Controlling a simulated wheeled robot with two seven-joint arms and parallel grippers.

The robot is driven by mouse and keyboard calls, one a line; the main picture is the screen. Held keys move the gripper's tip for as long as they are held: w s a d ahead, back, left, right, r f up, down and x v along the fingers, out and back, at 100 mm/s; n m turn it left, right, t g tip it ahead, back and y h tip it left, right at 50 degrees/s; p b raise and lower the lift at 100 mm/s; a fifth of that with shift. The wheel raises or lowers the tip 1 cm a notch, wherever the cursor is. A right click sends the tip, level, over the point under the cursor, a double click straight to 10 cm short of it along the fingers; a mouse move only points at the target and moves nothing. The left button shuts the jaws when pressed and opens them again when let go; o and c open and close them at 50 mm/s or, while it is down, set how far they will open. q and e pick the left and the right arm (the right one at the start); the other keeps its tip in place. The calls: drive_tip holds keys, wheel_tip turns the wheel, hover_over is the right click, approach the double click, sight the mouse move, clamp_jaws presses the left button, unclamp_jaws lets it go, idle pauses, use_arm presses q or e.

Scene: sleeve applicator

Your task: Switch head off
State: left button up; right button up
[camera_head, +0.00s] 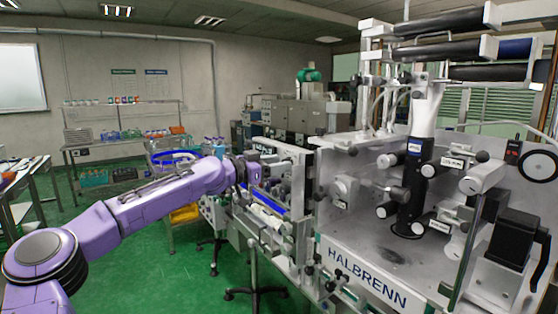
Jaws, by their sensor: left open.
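The sleeve applicator (345,245), a grey machine marked HALBRENN, fills the right side. A small dark box with a red spot (513,151) sits on its far right side; it may be a switch, but its setting is too small to read. A black upright cylinder with a white upper part (412,180) stands in the middle of the machine. My left arm reaches in from the left, and my left gripper (248,172) is open beside the conveyor section on the machine's left. Its fingers are small and partly lost against the machine. My right gripper is out of view.
Rollers (440,48) with dark film stick out at the top right. A black motor box (510,240) is at the lower right.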

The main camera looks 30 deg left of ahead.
use_arm(q)
drive_tip(key=shift+w+d, duration=0.25)
drive_tip(key=shift+w, duration=0.15)
clamp_jaws()
drive_tip(key=shift+a+n+p, duration=0.15)
drive_tip(key=shift+n+p, duration=0.6)
drive_tip(key=shift+n, duration=8.15)
